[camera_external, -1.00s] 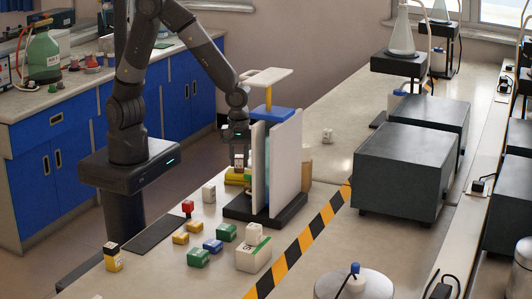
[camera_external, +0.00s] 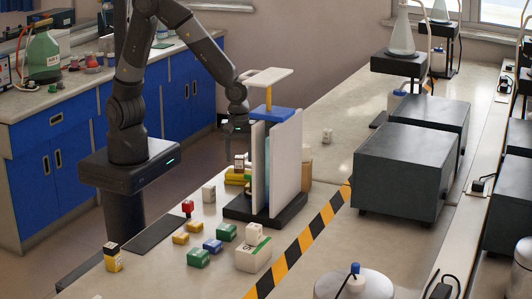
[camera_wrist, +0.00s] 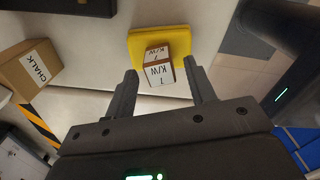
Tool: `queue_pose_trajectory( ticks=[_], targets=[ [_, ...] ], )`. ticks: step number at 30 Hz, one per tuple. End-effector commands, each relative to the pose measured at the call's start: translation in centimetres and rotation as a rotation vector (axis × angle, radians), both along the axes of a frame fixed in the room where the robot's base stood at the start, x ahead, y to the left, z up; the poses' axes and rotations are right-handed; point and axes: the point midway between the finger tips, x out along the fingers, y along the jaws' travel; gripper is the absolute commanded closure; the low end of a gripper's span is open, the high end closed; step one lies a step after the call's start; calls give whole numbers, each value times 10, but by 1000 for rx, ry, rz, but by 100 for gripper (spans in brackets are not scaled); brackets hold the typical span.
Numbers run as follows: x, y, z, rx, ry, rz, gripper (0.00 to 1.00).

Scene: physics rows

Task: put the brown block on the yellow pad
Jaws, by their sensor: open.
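The brown block (camera_wrist: 158,52), with white labels marked K/W, rests on the yellow pad (camera_wrist: 140,42) in the wrist view. In the external view the small block (camera_external: 239,162) sits on top of the yellow pad (camera_external: 236,178), left of the upright panels. My gripper (camera_external: 237,146) is above the block, apart from it, and holds nothing. In the wrist view my gripper (camera_wrist: 162,80) is open, with one finger on each side of the block in the picture.
Tall upright panels (camera_external: 286,158) on a dark base (camera_external: 264,214) stand close right of the pad. Several small coloured blocks, such as a green one (camera_external: 198,258), lie nearer the camera. A box marked CHALK (camera_wrist: 30,70) shows in the wrist view. Striped tape (camera_external: 318,224) crosses the bench.

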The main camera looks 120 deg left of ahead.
Motion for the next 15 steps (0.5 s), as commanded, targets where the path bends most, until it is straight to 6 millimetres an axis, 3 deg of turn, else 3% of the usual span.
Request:
queue_pose_trajectory(
  ticks=[9,15],
  targets=[
    [1,0,67,-1,-6,-1,50],
    [0,0,95,0,-2,-1,50]
  ],
)
